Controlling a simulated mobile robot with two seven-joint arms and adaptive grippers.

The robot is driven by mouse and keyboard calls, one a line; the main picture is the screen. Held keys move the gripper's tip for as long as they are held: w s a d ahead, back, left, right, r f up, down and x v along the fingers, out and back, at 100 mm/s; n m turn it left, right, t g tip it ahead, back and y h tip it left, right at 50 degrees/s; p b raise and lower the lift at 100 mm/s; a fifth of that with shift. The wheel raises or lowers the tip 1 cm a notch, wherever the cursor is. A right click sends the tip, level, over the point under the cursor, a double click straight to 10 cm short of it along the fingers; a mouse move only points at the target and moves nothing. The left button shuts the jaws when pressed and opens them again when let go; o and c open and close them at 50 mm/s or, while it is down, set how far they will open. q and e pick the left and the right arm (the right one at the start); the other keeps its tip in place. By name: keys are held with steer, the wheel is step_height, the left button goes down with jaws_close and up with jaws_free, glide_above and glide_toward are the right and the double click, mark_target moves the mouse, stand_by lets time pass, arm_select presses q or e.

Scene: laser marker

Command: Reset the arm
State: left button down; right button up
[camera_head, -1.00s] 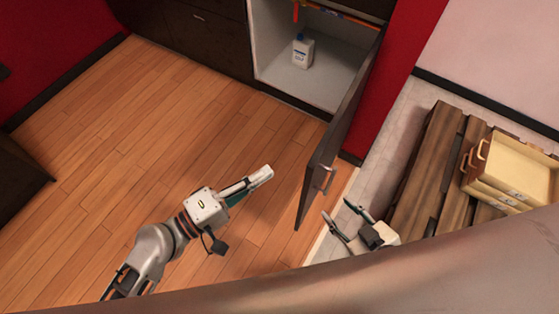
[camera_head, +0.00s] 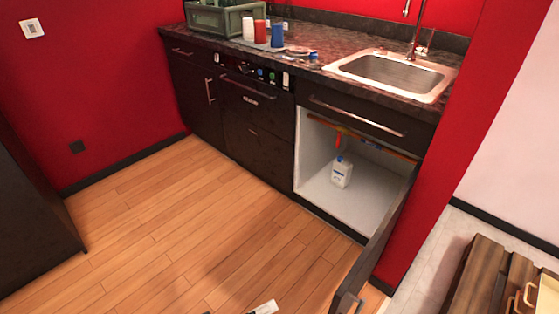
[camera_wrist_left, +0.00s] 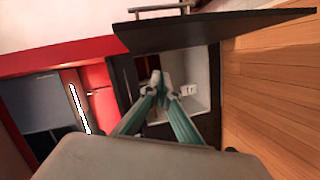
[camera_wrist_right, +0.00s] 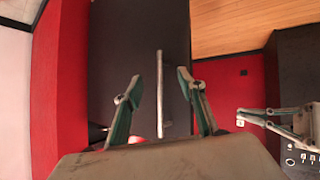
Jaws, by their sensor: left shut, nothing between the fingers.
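My left gripper (camera_head: 265,308) shows only its tip at the bottom edge of the head view. In the left wrist view my left gripper (camera_wrist_left: 160,82) has its fingertips together with nothing between them, in front of the open sink cabinet. My right gripper (camera_wrist_right: 163,88) is out of the head view. In the right wrist view its fingers are spread apart and empty. The open cabinet door (camera_wrist_right: 120,50) with its long metal handle (camera_wrist_right: 160,95) shows beyond and between them. In the right wrist view part of my left gripper (camera_wrist_right: 275,125) shows at the right.
The sink cabinet's door (camera_head: 378,245) stands open into the floor space. A white bottle (camera_head: 341,172) stands inside. Above are the counter (camera_head: 330,45) and sink (camera_head: 395,72). A wooden pallet (camera_head: 485,280) is at lower right. The wood floor (camera_head: 190,220) at left is clear.

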arm_select(q)
steer(key=s+a+f+m+y+p, duration=0.1)
steer(key=s+a+m+y+p, duration=0.1)
steer(key=a, duration=0.3)
steer(key=s+a+f+m+t+y+p, duration=0.1)
steer(key=s+a+m+y+p, duration=0.2)
steer(key=a+y, duration=0.2)
steer(key=s+a+f+m+t+y+p, duration=0.1)
steer(key=s+a+m+y+p, duration=0.1)
steer(key=a, duration=0.5)
steer(key=shift+s+f+y+p, duration=0.35)
steer(key=shift+y+p, duration=0.4)
steer(key=shift+y, duration=0.05)
arm_select(e)
steer(key=s+r, duration=0.2)
steer(key=shift+s+r+m+g, duration=0.2)
steer(key=shift+s+m+g, duration=0.1)
steer(key=shift+m+g, duration=0.1)
